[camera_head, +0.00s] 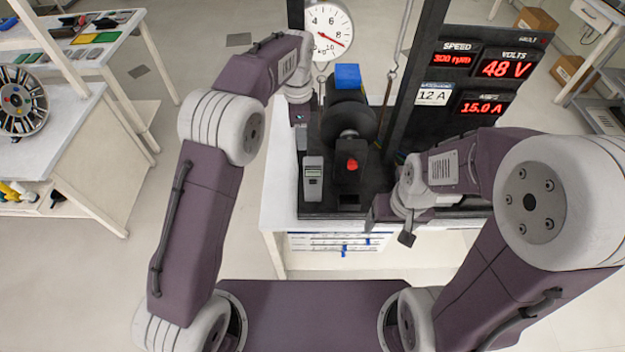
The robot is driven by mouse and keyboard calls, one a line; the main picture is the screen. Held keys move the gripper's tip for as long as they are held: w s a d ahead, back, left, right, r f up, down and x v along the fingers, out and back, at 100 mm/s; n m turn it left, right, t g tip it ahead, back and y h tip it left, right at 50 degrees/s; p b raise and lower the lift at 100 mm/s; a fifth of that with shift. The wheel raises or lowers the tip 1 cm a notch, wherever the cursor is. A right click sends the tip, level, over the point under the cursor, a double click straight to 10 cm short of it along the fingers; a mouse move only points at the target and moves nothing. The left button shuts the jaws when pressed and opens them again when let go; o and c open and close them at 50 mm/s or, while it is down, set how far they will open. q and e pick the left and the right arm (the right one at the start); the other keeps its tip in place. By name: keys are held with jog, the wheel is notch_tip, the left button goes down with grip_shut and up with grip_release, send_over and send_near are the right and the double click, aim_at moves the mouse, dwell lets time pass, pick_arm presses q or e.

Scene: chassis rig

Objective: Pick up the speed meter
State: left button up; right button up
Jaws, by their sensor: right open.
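A small grey hand-held meter (313,181) with a little display stands upright at the front left of the black rig base on the white table; it looks like the speed meter. My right gripper (391,224) is open and empty at the front right edge of the rig, to the right of the meter and apart from it. My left gripper (301,138) points down at the rig's left side, behind and above the meter. Its fingers are small and dark, so I cannot tell whether they are open.
A black machine with a red knob (352,164) and a blue block (347,77) stands right of the meter. A round dial (328,32) is behind. A panel (478,72) with red readouts stands at right. A side table (62,140) is at left.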

pick_arm(q)
send_over(313, 160)
jog(key=shift+m+g, duration=0.4)
jog(key=f, duration=0.4)
jog(key=shift+s+d+f, duration=0.2)
jog(key=shift+s, duration=0.05)
jog(key=shift+s+d, duration=0.1)
jog(key=shift+d, duration=0.05)
jog(key=f, duration=0.1)
jog(key=f+p, duration=0.1)
jog(key=f, duration=0.1)
jog(key=shift+a, duration=0.3)
jog(key=shift+d+f, duration=0.1)
jog(key=shift+f, duration=0.3)
jog(key=f, duration=0.1)
jog(key=f+p, duration=0.1)
jog(key=f, duration=0.1)
jog(key=f+p, duration=0.1)
jog(key=shift+w+f, duration=0.3)
jog(key=shift+f, duration=0.25)
grip_shut()
